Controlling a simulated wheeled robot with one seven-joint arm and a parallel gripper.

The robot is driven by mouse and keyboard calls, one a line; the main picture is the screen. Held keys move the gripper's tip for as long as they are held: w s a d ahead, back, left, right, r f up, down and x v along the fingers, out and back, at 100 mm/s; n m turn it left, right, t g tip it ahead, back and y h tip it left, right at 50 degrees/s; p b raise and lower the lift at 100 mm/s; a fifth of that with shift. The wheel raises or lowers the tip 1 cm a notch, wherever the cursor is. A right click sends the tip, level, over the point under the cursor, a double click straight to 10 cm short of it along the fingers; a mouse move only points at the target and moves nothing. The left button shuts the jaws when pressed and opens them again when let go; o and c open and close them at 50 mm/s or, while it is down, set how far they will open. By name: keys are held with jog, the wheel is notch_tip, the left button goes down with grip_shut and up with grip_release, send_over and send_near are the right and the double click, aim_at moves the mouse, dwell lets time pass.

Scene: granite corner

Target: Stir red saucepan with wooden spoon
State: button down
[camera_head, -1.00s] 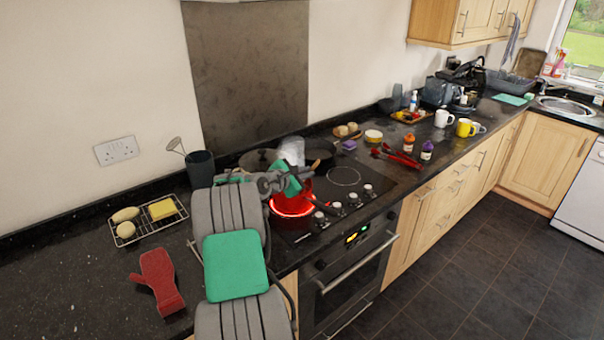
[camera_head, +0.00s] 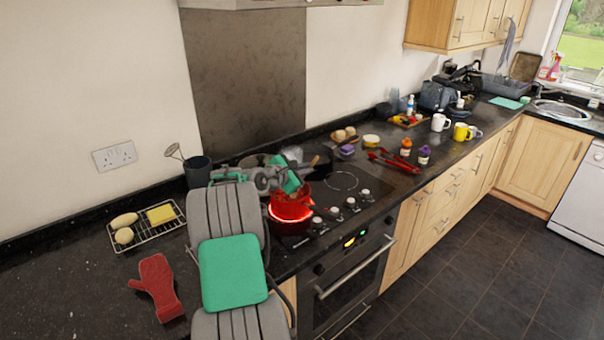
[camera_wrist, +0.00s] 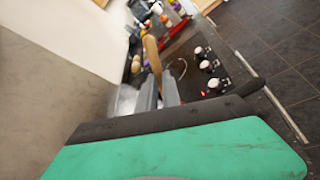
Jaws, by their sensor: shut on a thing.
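The spoon's other end and the inside of the saucepan are hidden, so I cannot tell whether the spoon touches the pan.
Other pans stand behind my gripper. A dark utensil pot (camera_head: 198,172) and a wire rack (camera_head: 146,222) with food are left. A red oven mitt (camera_head: 157,287) lies in front.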

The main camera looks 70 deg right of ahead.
jog(key=r, duration=0.1)
jog(key=s+a+r, duration=0.1)
jog(key=r, duration=0.1)
jog(key=s+r, duration=0.1)
jog(key=shift+s+a+r, duration=0.15)
jog(key=shift+s+r, duration=0.1)
jog(key=shift+r, duration=0.05)
notch_tip(320, 180, up, 5)
send_over(315, 159)
jog(key=a, duration=0.2)
jog(key=shift+w+a, duration=0.15)
jog(key=shift+w, duration=0.05)
jog(key=shift+s, duration=0.1)
